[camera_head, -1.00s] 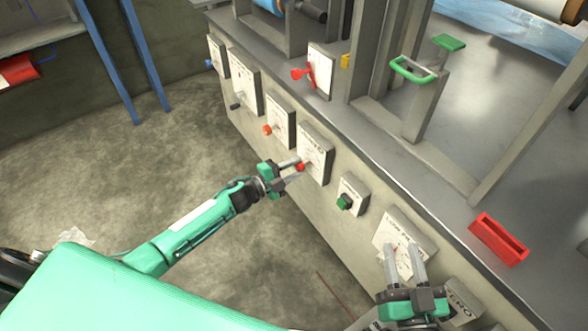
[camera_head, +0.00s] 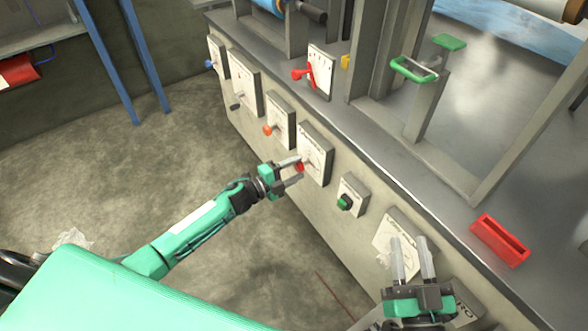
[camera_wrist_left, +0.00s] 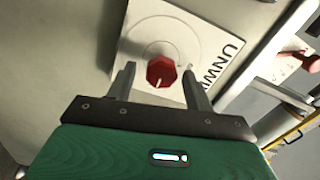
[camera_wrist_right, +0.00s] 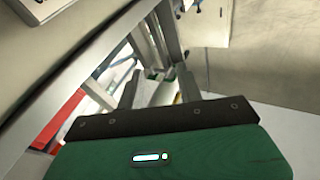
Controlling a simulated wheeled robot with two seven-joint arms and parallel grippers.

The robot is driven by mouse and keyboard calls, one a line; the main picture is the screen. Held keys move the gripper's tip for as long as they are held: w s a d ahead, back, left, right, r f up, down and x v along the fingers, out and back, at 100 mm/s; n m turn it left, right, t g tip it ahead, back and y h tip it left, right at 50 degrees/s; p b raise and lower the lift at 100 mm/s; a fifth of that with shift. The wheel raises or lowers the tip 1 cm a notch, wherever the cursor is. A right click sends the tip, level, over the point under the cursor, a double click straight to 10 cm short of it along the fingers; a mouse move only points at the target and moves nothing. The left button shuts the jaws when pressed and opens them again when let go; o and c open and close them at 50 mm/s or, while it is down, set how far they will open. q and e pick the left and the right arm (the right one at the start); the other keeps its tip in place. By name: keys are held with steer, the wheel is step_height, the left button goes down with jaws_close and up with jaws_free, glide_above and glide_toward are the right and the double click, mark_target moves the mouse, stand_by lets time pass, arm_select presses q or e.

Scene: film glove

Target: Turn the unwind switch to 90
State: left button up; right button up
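The unwind switch is a red knob (camera_wrist_left: 161,72) on a white dial plate (camera_wrist_left: 190,30) marked "UNWI…" in the left wrist view. In the head view the red knob (camera_head: 299,167) sits on the machine's front panel. My left gripper (camera_wrist_left: 160,82) is open, with one finger on each side of the knob. I cannot tell if either finger touches it. A pale mark on the knob points down in the left wrist view. My right gripper (camera_head: 411,255) is open and empty in front of the lower right plate (camera_head: 387,240); its fingers (camera_wrist_right: 158,88) show apart in the right wrist view.
Other switches line the panel: an orange knob (camera_head: 268,130), a green knob (camera_head: 344,202) and a black one (camera_head: 237,106). A red lever (camera_head: 303,73) stands above. A red holder (camera_head: 499,240) lies on the ledge at right.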

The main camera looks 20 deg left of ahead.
arm_select(q)
steer(key=shift+s+a, duration=0.1)
steer(key=shift+s+a, duration=0.15)
steer(key=shift+s, duration=0.1)
steer(key=p+v, duration=0.2)
steer(key=v, duration=1.1)
arm_select(e)
steer(key=s+a+f+g, duration=0.2)
steer(key=f+g, duration=0.3)
steer(key=f, duration=0.3)
steer(key=shift+s, duration=0.7)
